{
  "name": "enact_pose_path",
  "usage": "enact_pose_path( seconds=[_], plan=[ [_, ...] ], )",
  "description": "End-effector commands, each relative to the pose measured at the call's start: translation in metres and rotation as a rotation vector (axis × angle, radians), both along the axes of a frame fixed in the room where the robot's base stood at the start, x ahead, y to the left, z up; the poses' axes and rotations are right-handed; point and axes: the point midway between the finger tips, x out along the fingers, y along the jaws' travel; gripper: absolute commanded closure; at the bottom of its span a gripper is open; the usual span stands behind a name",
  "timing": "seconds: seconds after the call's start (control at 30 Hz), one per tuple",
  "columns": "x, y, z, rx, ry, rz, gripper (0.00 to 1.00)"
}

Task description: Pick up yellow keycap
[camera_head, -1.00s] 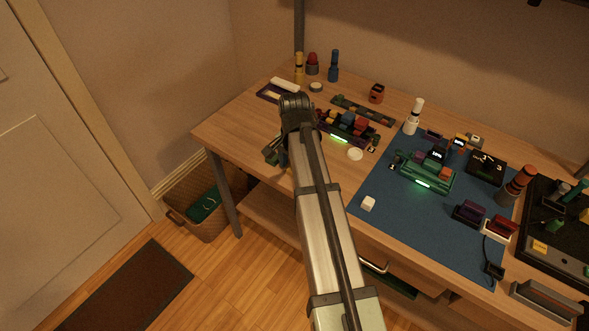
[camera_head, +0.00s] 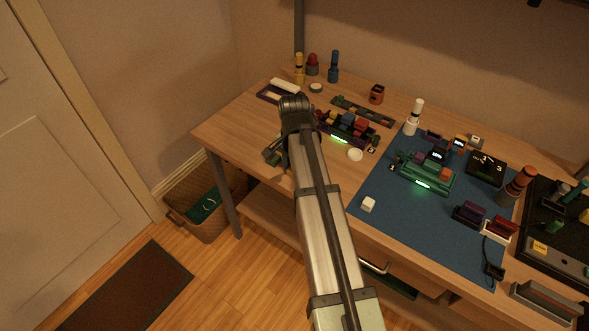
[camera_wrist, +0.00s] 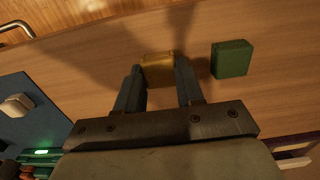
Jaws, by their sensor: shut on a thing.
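The yellow keycap (camera_wrist: 157,70) is between the two fingers of my gripper (camera_wrist: 158,84) in the wrist view. The fingers touch it on both sides, so my gripper is shut on it. It is over the wooden table (camera_wrist: 270,40); I cannot tell whether it still touches the surface. A green keycap (camera_wrist: 231,59) lies just to the right, apart from the fingers. In the head view my gripper (camera_head: 275,155) is at the table's left front edge, partly hidden by my arm. The yellow keycap is mostly hidden there.
A white keycap (camera_head: 368,204) sits on the blue mat (camera_head: 385,225). Devices with green lights (camera_head: 424,184) and small bottles (camera_head: 333,66) stand farther back and right. A wicker basket (camera_head: 205,222) is on the floor below the left edge.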

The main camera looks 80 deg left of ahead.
Motion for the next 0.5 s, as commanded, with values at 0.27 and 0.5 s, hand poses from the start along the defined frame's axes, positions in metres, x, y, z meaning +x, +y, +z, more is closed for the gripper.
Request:
enact_pose_path(
  seconds=[0.27,0.5],
  plan=[
    [0.0,0.001,0.012,0.001,0.0,0.0,0.91],
    [0.0,0.001,0.05,0.002,0.001,0.0,0.91]
  ],
)
